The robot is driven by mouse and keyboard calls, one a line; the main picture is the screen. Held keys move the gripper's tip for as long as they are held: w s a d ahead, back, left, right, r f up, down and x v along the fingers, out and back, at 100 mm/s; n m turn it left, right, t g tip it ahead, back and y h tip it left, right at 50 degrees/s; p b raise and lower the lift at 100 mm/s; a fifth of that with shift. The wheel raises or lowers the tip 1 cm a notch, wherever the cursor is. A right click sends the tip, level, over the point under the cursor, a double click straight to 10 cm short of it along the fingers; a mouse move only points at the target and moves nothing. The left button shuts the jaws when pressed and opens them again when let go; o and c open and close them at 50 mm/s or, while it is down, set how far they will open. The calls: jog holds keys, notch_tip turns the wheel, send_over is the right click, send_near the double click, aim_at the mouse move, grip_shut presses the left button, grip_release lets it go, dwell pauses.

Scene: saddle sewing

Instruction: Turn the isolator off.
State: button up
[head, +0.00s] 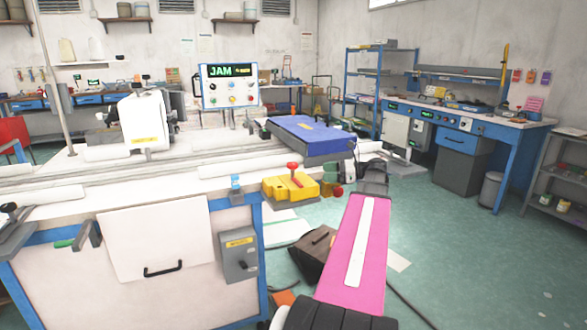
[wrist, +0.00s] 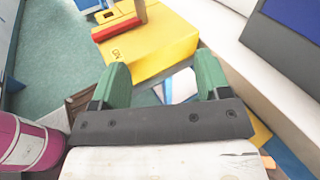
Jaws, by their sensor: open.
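A grey switch box with a yellow label (head: 239,254) is fixed to the side of the white bench, at its right end in the head view. It looks like the isolator, with a small dark handle low on its front; the label is too small to read. The handle's exact position is unclear. My gripper (head: 373,178) is beyond and to the right of this box, beside the bench end. In the wrist view, the green fingers of my gripper (wrist: 163,82) are apart with nothing held between them. The grey box cannot be made out in the wrist view.
A yellow box (head: 290,187) with a red lever stands at the bench corner near my gripper, and it shows ahead of the fingers in the wrist view (wrist: 150,48). A control panel (head: 229,87) reads JAM. A brown box (head: 315,250) lies on the floor; green floor is open to the right.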

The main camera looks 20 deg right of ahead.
aim_at(292, 163)
jog(key=shift+m+y, duration=0.4)
jog(key=shift+y, duration=0.3)
jog(key=w+a+r, duration=0.1)
jog(key=a, duration=0.3)
jog(key=w+a+r, duration=0.1)
jog(key=w+a, duration=0.1)
jog(key=a, duration=0.2)
jog(key=w+a+r, duration=0.1)
jog(key=a, duration=0.3)
jog(key=shift+w+a+r, duration=0.2)
jog(key=shift+a, duration=0.2)
jog(key=c, duration=1.3)
